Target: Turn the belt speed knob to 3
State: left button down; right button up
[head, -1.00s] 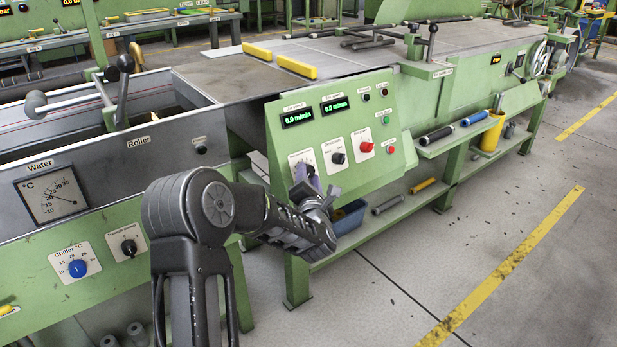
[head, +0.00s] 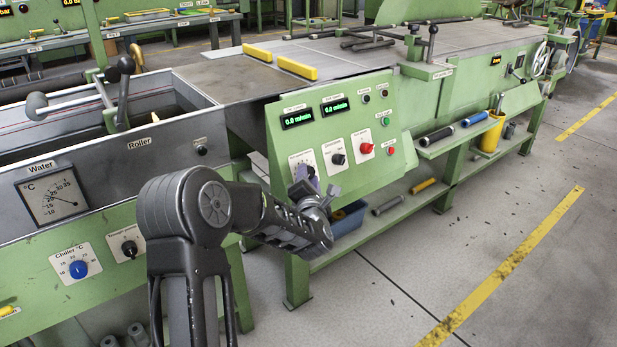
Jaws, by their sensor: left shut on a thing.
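The green control panel (head: 372,112) stands in the middle of the head view, with two green displays in its upper part. The left display reads about 0.0 m/min. The belt speed dial plate (head: 297,159) is white and sits at the panel's lower left. Its knob is hidden behind my gripper. My left gripper (head: 305,178) is at this plate, shut on the knob as far as I can see; the fingers cover the pointer and most scale marks. A second black knob (head: 339,159) on a white plate is just right of it. My right gripper is not in view.
A red button (head: 367,148) and small green and red buttons sit right of the knobs. A shelf with rollers (head: 438,135) juts out at the right. The floor in front is clear.

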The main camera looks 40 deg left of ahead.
pick_arm(q)
notch_tip(320, 180, up, 2)
jog(key=m+g+h+p, duration=0.1)
jog(key=m+p, duration=0.1)
jog(key=p, duration=0.2)
jog(key=m+g+h+p, duration=0.1)
jog(key=m+h+p, duration=0.1)
jog(key=m+p, duration=0.1)
jog(key=m+g+h+p, duration=0.1)
jog(key=m+p, duration=0.2)
jog(key=p, duration=0.2)
jog(key=shift+a+r+h, duration=0.1)
jog(key=shift+r+h, duration=0.1)
jog(key=shift+h, duration=0.2)
jog(key=m+g+p, duration=0.1)
jog(key=p, duration=0.5)
jog(key=m+g+p, duration=0.1)
jog(key=m+p, duration=0.1)
jog(key=p, duration=0.4)
jog(key=m+g+h+p, duration=0.1)
jog(key=p, duration=0.5)
jog(key=shift+w, duration=0.25)
jog(key=shift+f+m+g+p, duration=0.1)
jog(key=shift+m+g+p, duration=0.2)
jog(key=shift+g+p, duration=0.15)
jog(key=shift+a+f+p, duration=0.1)
jog(key=shift+f+p, duration=0.15)
jog(key=shift+p, duration=0.05)
jog(key=c, duration=1)
grip_release()
